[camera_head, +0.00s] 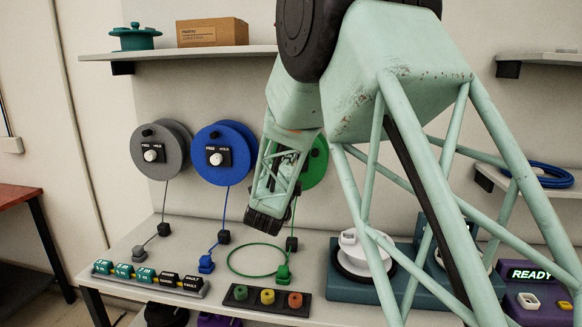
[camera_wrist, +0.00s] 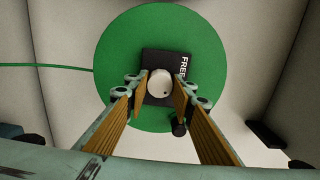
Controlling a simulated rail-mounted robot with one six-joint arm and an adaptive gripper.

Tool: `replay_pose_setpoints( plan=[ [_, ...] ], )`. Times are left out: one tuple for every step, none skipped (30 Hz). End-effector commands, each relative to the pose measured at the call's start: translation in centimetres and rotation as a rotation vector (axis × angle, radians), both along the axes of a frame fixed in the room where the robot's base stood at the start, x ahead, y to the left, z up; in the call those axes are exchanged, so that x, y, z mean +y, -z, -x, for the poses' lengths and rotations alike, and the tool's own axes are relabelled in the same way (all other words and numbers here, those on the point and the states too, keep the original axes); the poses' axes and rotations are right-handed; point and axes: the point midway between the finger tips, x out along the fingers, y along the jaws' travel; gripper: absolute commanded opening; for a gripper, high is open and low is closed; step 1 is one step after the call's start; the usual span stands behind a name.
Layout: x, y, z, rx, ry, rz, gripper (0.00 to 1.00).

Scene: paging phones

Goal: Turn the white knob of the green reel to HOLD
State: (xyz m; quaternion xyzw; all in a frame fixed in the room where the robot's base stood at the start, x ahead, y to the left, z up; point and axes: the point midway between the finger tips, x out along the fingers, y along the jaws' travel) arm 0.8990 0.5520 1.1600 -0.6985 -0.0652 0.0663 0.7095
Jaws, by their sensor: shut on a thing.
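The green reel (camera_wrist: 205,40) is on the wall and fills the middle of the wrist view. In the head view the green reel (camera_head: 318,165) is mostly hidden behind my arm. Its white knob (camera_wrist: 160,81) sits on a black plate (camera_wrist: 158,56) with the word FREE readable at one side. The HOLD word is not visible. My gripper (camera_wrist: 157,90) is shut on the white knob, with one finger on each side of it. A dark mark shows on the knob, but its exact setting is hard to tell. The knob is hidden in the head view.
A grey reel (camera_head: 176,135) and a blue reel (camera_head: 235,140) hang to the left. Below are a row of labelled blocks (camera_head: 150,276), a green cable loop (camera_head: 231,267) and a black three-button panel (camera_head: 267,309). A shelf (camera_head: 215,52) is above the reels.

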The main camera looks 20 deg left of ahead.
Motion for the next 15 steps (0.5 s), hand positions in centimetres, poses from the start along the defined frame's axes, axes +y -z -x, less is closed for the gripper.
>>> replay_pose_setpoints(
  plan=[
    [0.0, -0.13, -0.04, -0.002, 0.0, -0.001, 0.12],
    [0.0, -0.13, -0.04, -0.002, 0.0, -0.001, 0.12],
    [0.0, -0.13, -0.04, -0.002, 0.0, -0.001, 0.12],
    [0.0, -0.14, -0.04, -0.002, 0.0, -0.001, 0.12],
    [0.0, -0.14, -0.04, -0.002, 0.0, -0.001, 0.12],
    [0.0, -0.13, -0.04, -0.002, 0.0, -0.001, 0.23],
    [0.0, -0.14, -0.04, -0.002, 0.0, -0.001, 0.26],
    [0.0, -0.13, -0.04, -0.002, 0.0, -0.001, 0.29],
    [-0.01, -0.12, -0.03, -0.002, 0.0, 0.0, 0.33],
    [-0.01, -0.11, -0.03, -0.002, 0.0, 0.0, 0.35],
    [-0.01, -0.09, -0.03, -0.001, 0.0, 0.0, 0.36],
    [-0.01, -0.08, -0.02, -0.001, 0.0, 0.0, 0.36],
    [0.0, -0.07, -0.02, -0.001, 0.0, 0.0, 0.36],
    [-0.01, -0.06, -0.02, -0.001, 0.0, 0.0, 0.36],
    [-0.01, -0.05, -0.02, -0.001, 0.0, 0.0, 0.36]
  ],
)
